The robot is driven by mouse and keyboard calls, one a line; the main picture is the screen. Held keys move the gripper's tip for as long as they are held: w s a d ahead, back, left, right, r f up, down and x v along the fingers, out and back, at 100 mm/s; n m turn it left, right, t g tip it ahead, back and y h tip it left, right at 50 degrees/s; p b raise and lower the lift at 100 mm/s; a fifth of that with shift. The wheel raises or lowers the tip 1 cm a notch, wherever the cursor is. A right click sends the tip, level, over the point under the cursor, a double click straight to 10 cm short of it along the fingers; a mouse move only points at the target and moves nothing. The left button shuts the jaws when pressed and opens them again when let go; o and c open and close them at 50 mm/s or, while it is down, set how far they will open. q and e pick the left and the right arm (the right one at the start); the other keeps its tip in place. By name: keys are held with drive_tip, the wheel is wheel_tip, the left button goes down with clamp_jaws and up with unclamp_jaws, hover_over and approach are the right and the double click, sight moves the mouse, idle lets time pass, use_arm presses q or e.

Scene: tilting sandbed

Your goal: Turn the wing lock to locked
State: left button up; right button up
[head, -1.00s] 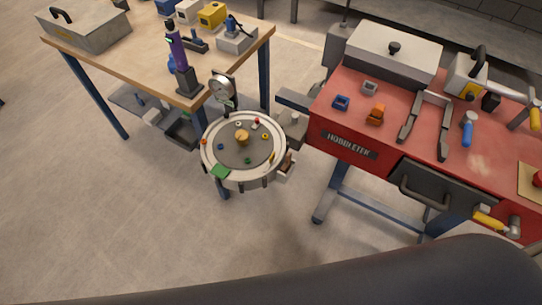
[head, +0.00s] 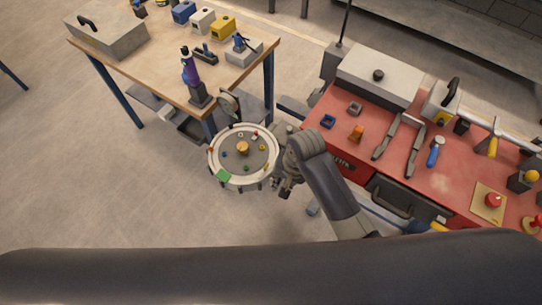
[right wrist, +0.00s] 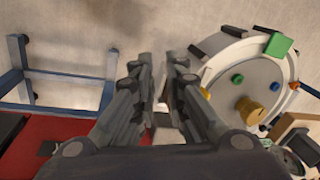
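The round sandbed (head: 214,163) has a pale rim, a grey inner disc and a brass-coloured knob (head: 243,148) at its middle. It also shows at the upper right of the right wrist view (right wrist: 222,62). I cannot clearly pick out the wing lock; my right arm covers the right side of the sandbed in the head view. My right gripper (head: 284,187) is beside the sandbed's right edge, pointing down. In the right wrist view its fingers (right wrist: 160,66) stand apart with a narrow gap, and I see nothing clearly held. My left gripper is out of view.
A wooden table (head: 150,72) with boxes and a purple tool (head: 189,70) stands behind left. A red workbench (head: 345,108) with a grey case (head: 380,80) and tools stands at right, close to my right arm. A dial gauge (head: 228,103) rises behind the sandbed. Floor at left is clear.

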sight(267, 164)
drive_tip(key=w+a+r+m+g+h+p, duration=0.15)
drive_tip(key=w+a+r+m, duration=0.25)
drive_tip(key=w+r, duration=0.45)
drive_tip(key=shift+t+h, duration=0.25)
drive_tip(key=f, duration=0.3)
drive_tip(key=s+f+p, duration=0.1)
drive_tip(key=f, duration=0.5)
drive_tip(key=shift+s+f, duration=0.2)
drive_tip(key=shift+f, duration=0.05)
clamp_jaws()
